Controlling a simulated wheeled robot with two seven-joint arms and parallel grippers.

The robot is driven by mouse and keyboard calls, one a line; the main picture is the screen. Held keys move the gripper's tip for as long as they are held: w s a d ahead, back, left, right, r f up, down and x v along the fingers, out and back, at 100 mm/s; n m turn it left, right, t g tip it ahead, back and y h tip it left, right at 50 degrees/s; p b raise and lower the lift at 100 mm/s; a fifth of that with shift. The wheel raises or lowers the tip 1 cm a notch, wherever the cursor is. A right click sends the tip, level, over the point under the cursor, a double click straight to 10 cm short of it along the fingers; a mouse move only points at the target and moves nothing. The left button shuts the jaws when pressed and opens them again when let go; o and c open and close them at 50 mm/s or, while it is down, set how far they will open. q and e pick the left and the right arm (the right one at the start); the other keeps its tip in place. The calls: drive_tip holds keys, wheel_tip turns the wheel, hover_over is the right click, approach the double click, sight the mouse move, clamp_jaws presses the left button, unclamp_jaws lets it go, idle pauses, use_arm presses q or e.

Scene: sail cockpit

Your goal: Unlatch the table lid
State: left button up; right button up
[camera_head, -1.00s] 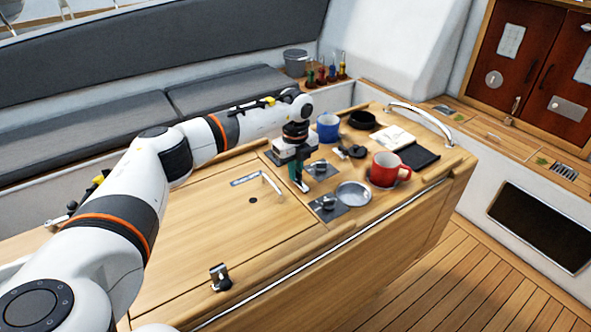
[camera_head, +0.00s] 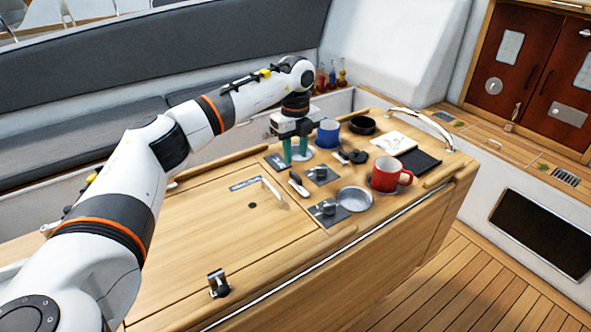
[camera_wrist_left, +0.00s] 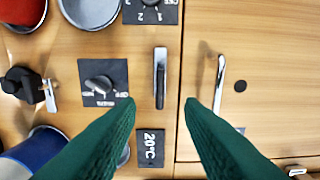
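The wooden table lid (camera_head: 215,225) lies flat and closed, with a curved metal handle (camera_head: 271,190); the handle also shows in the wrist view (camera_wrist_left: 219,82). A dark and silver latch (camera_head: 218,283) sits at the lid's front edge. My left gripper (camera_head: 295,163) is above the table, right of and behind the lid handle. Its green fingers are apart in the wrist view (camera_wrist_left: 160,102), with nothing between them. A small silver and dark lever-like piece (camera_wrist_left: 160,78) lies on the wood just beyond the fingertips; it also shows in the head view (camera_head: 298,184). My right gripper is out of view.
Right of the lid are two dial panels (camera_head: 320,174), a metal dish (camera_head: 354,199), a red mug (camera_head: 386,175), a blue mug (camera_head: 328,133), a black round holder (camera_head: 362,125) and a black notebook (camera_head: 418,160). A rail (camera_head: 420,120) stands at the far end. The lid top is clear.

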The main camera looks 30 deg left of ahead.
sight(296, 175)
use_arm(q)
wheel_tip(296, 175, up, 4)
drive_tip(key=shift+f, duration=0.1)
idle(0.6)
